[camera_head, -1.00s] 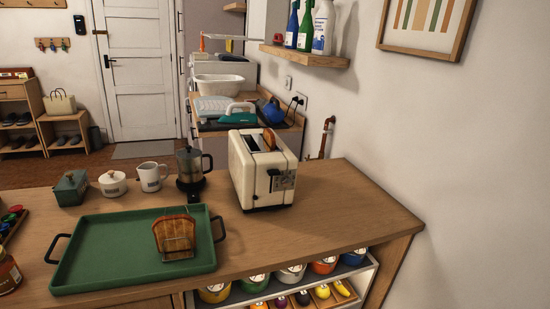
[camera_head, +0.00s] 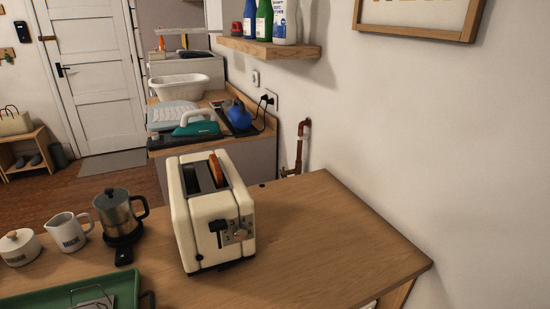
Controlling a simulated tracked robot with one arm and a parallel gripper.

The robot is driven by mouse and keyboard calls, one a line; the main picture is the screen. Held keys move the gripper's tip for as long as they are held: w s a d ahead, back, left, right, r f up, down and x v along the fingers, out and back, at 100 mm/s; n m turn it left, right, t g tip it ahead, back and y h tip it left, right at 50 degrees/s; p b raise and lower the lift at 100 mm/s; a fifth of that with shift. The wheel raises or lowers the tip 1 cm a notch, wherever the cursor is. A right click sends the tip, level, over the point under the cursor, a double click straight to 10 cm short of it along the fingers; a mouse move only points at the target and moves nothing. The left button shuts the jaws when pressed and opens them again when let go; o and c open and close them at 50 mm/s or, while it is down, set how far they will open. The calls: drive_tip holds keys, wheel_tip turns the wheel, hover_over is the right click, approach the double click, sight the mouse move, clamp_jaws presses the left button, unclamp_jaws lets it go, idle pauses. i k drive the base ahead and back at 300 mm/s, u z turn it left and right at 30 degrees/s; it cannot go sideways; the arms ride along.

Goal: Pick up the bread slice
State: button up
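A browned bread slice (camera_head: 217,170) stands in the right slot of the cream toaster (camera_head: 212,222), with its top edge sticking out. Its lower part is hidden inside. The toaster stands on the wooden counter. At the bottom left, the green tray (camera_head: 125,287) is cut off by the picture edge. Part of a wire rack (camera_head: 90,303) shows on it, with no bread slice in the visible part. My gripper is not in view, so I cannot tell whether it holds anything.
A shelf (camera_head: 268,48) with bottles juts out above.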

sight(217, 175)
drive_tip(key=z, duration=0.05)
drive_tip(key=i, duration=1.35)
drive_tip(key=u, duration=0.35)
